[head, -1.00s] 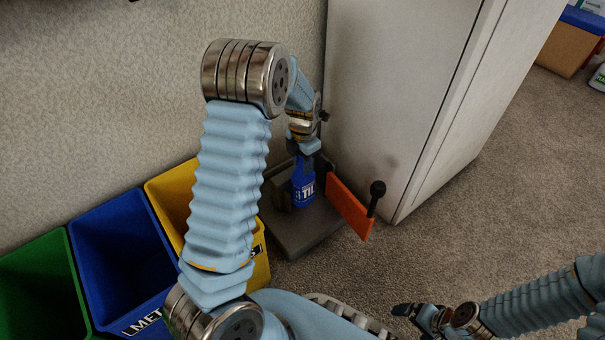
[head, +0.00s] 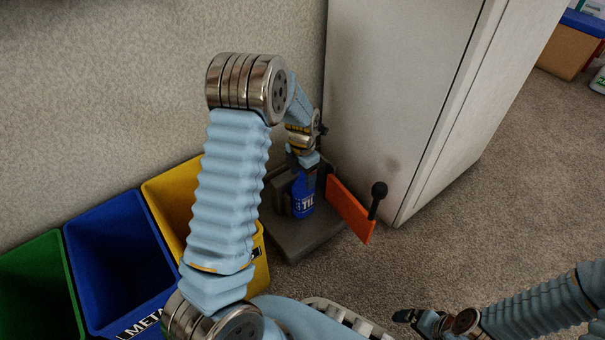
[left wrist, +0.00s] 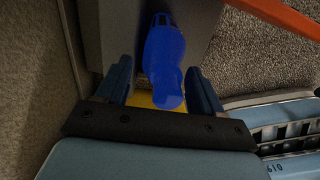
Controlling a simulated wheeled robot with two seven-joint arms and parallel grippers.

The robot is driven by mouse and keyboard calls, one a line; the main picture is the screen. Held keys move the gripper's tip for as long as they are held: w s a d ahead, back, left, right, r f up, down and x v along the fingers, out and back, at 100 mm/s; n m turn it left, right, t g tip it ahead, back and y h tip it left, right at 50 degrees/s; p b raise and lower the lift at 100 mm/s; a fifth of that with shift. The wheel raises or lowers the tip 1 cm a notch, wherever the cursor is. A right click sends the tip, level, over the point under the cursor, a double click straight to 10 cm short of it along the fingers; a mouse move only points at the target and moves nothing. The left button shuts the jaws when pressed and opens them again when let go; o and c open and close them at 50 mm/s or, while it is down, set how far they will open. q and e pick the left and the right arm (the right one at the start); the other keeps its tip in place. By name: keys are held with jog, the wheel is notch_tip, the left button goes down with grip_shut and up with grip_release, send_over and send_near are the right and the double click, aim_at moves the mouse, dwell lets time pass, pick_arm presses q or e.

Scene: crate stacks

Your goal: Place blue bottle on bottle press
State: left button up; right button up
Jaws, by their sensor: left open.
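The blue bottle (head: 304,196) stands upright on the grey base of the bottle press (head: 293,238), which has an orange plate (head: 348,208) and a black-knobbed lever at its right. My left gripper (head: 305,168) is at the top of the bottle. In the left wrist view the blue bottle (left wrist: 163,58) lies between the open fingers of my left gripper (left wrist: 160,85), with gaps on both sides. My right gripper (head: 413,318) hangs low at the bottom right, far from the press; its jaws are too small to judge.
Yellow (head: 165,191), blue (head: 108,220) and green (head: 40,275) bins stand in a row left of the press. A white cabinet (head: 405,90) stands close behind and right of it. Carpet on the right is free.

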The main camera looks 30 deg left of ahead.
pick_arm(q)
jog(key=shift+r, duration=0.1)
notch_tip(320, 180, up, 12)
jog(key=p, duration=0.3)
